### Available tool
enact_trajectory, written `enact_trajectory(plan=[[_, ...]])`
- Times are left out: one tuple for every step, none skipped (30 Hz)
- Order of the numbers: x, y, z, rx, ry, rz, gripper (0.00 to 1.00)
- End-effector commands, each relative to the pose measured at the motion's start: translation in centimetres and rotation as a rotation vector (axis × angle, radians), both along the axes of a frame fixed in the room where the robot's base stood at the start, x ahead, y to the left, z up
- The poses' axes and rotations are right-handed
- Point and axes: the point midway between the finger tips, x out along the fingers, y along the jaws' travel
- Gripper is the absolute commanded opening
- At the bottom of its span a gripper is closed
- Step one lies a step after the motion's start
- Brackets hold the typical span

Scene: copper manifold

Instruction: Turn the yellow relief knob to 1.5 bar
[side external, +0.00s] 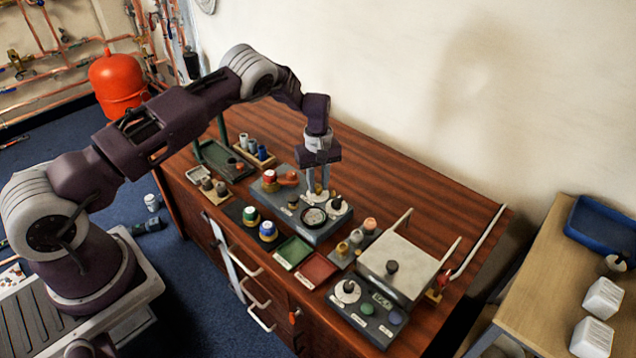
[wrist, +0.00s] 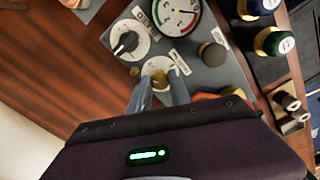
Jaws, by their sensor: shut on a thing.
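The yellow relief knob (wrist: 159,79) sits on a pale round dial on a grey panel (wrist: 226,76). In the wrist view my gripper (wrist: 158,92) has its two fingers either side of the knob, shut on it. In the side view my gripper (side external: 318,187) points straight down at the back of the panel (side external: 271,203), with the knob mostly hidden between the fingers. A round gauge (wrist: 176,14) with green and red marks is beside the knob; it also shows in the side view (side external: 314,217). The dial's scale is too small to read.
A black knob on a white dial (wrist: 126,42) and a dark round knob (wrist: 213,54) flank the gripped knob. Red and orange caps stand at the panel's left end in the side view. Green (side external: 293,252) and red (side external: 317,270) trays lie in front.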

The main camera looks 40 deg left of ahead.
Motion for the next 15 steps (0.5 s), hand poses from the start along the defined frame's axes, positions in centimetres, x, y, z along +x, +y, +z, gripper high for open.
enact_trajectory(plan=[[0.09,-0.02,0.10,0.000,-0.002,0.031,0.00],[0.08,-0.03,0.10,0.000,-0.002,0.052,0.00],[0.10,-0.03,0.10,0.000,-0.002,0.079,0.00],[0.10,-0.03,0.10,0.000,-0.002,0.097,0.00],[0.10,-0.02,0.10,0.000,-0.002,0.115,0.00],[0.10,-0.02,0.11,0.001,-0.003,0.138,0.00],[0.11,-0.01,0.11,0.001,-0.003,0.152,0.00],[0.11,-0.01,0.11,0.001,-0.003,0.168,0.00],[0.12,-0.01,0.11,0.001,-0.003,0.185,0.00],[0.13,-0.02,0.11,0.001,-0.003,0.197,0.00],[0.13,-0.02,0.11,0.001,-0.003,0.209,0.00],[0.13,-0.02,0.11,0.000,-0.002,0.221,0.00],[0.13,-0.02,0.11,0.000,-0.002,0.230,0.00],[0.13,-0.02,0.11,0.000,-0.003,0.239,0.00],[0.14,-0.03,0.11,0.000,-0.003,0.247,0.00]])
